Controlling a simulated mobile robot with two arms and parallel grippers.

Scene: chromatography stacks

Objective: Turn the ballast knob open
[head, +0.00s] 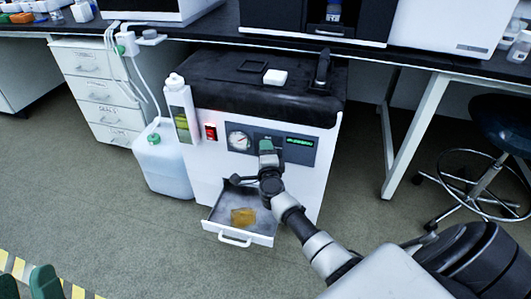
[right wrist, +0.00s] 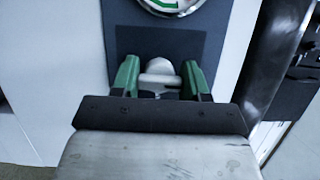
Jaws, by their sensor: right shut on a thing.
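A pale grey knob (right wrist: 160,72) with a crossbar sits on a dark panel (right wrist: 190,48) in the right wrist view, just below a round gauge. My right gripper (right wrist: 160,82) has its green fingers on either side of the knob and is shut on it. In the head view my right gripper (head: 267,150) reaches the front panel of a white machine with a black top (head: 215,75) and hides the knob. My left gripper (head: 27,285) shows only as two green fingertips, standing apart, at the bottom left corner.
Below the panel a shallow drawer (head: 236,240) stands pulled out, with an amber patch in it. A round gauge (head: 239,141), a red switch (head: 210,132) and a green display (head: 299,142) are on the front. A plastic canister (head: 163,165) stands left; a stool (head: 490,170) right.

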